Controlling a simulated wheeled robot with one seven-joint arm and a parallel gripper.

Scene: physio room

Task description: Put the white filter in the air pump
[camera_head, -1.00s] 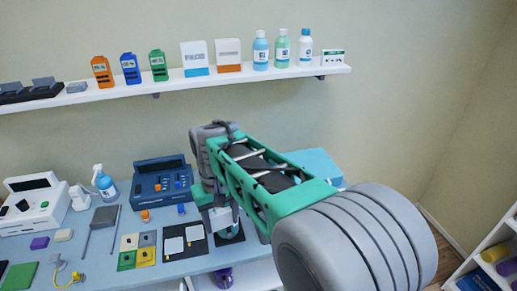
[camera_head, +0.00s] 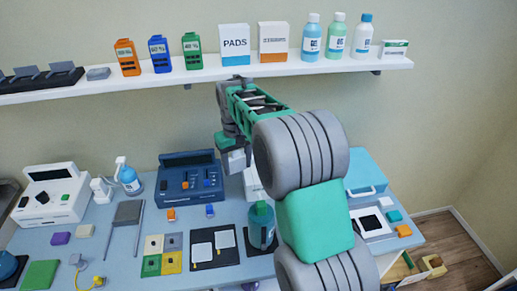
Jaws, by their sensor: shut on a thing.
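My gripper (camera_head: 234,158) hangs over the table, just right of the blue console. It is shut on a small pale thing, apparently the white filter; the jaws and the thing are too small to separate clearly. A white boxy thing (camera_head: 252,184) stands below and right of the gripper, partly hidden by my arm; it may be the air pump, but I cannot tell. The blue console (camera_head: 190,177) has a dark screen and orange and blue parts. A white device (camera_head: 48,201) with a dark screen stands at the left.
A teal bottle (camera_head: 262,226) stands close to my arm, near a black mat (camera_head: 227,256) with two white pads. A spray bottle (camera_head: 128,180) stands left of the console. A loaded shelf (camera_head: 300,69) runs above. A light-blue case (camera_head: 366,172) is at right.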

